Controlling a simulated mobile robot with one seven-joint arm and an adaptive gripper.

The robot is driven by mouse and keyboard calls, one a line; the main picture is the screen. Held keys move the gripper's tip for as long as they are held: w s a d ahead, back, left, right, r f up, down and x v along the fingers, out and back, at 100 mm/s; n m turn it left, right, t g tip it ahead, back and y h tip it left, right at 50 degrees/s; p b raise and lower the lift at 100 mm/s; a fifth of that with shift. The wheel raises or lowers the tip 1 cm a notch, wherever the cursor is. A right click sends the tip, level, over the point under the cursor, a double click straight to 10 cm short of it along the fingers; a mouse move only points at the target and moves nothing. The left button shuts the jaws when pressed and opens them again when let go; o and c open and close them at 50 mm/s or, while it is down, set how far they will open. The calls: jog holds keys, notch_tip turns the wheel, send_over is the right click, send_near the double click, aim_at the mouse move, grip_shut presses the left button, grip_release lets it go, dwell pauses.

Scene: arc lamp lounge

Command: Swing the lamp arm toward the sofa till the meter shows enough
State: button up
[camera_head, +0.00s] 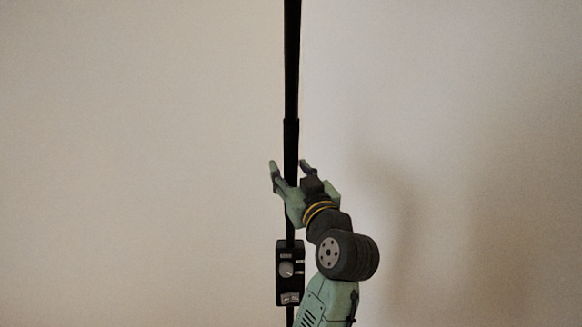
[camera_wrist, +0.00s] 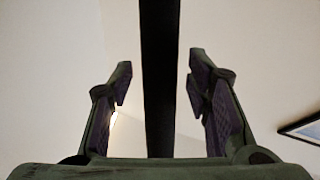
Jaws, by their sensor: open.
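The lamp's thin black pole (camera_head: 292,60) runs upright through the middle of the head view, with a thicker sleeve partway down. My gripper (camera_head: 288,165) is open at the pole, just below the sleeve's upper end. In the wrist view the pole (camera_wrist: 159,80) stands between the two spread fingers of my gripper (camera_wrist: 160,62), with a gap on each side; I cannot tell how deep it sits. A small black box (camera_head: 285,292) with a round grey dial and small pale labels is on the pole below my gripper. Its markings are too small to read. The sofa is not in view.
A plain beige wall (camera_head: 130,150) fills the background, with soft shadows at the right. A dark-framed picture (camera_wrist: 300,130) shows at the right edge of the wrist view. A small bright glow appears behind the left finger. The space around the pole looks clear.

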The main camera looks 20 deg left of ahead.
jog(key=shift+w, duration=0.1)
jog(key=shift+c, duration=0.6)
grip_shut()
dwell(0.3)
